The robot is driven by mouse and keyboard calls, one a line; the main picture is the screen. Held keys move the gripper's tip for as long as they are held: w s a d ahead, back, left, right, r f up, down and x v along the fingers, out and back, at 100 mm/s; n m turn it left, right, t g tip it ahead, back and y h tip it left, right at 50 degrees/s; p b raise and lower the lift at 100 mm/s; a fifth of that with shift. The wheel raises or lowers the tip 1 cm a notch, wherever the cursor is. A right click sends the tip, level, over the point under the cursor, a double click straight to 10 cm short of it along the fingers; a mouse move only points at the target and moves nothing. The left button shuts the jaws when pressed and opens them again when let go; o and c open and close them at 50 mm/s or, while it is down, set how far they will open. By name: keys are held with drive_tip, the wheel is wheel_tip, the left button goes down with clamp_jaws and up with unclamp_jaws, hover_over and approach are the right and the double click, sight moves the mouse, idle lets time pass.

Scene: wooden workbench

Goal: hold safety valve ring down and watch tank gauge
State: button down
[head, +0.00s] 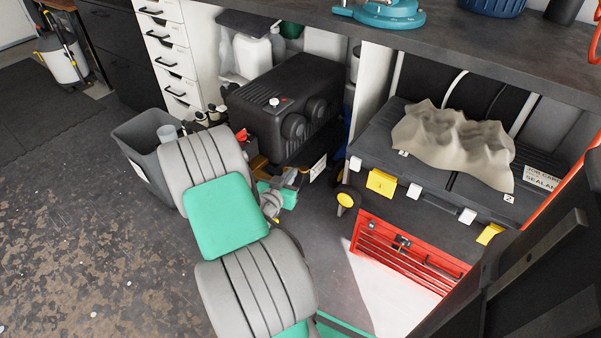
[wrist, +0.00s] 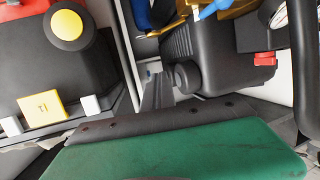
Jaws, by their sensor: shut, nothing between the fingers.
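A black compressor-like unit (head: 300,85) with two round black covers stands under the bench in the head view. I cannot make out the safety valve ring or read a tank gauge. My gripper (wrist: 157,92) is shut and empty; in the head view my arm partly hides it.
A grey bin (head: 140,140) stands left of the unit. To the right are black cases (head: 365,150) with a crumpled beige cloth (head: 455,140), a yellow disc (head: 346,200) and a red toolbox (head: 400,255). The bench top (head: 300,18) overhangs. Open floor (head: 80,230) lies left.

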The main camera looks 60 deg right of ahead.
drive_tip(key=b, duration=0.1)
hover_over(305, 172)
drive_tip(key=a, duration=0.2)
wheel_tip(305, 172, down, 2)
drive_tip(key=f, duration=0.2)
drive_tip(key=f+b, duration=0.2)
drive_tip(key=shift+w+d, duration=0.4)
drive_tip(key=shift+f, duration=0.25)
drive_tip(key=shift+s+f+b, duration=0.1)
drive_tip(key=shift+f+b, duration=0.15)
drive_tip(key=shift+b, duration=0.15)
drive_tip(key=m+b, duration=0.1)
drive_tip(key=f+m+t+b, duration=0.1)
drive_tip(key=b, duration=0.1)
drive_tip(key=shift+s+f, duration=0.25)
drive_tip(key=shift+s, duration=0.15)
idle(4.9)
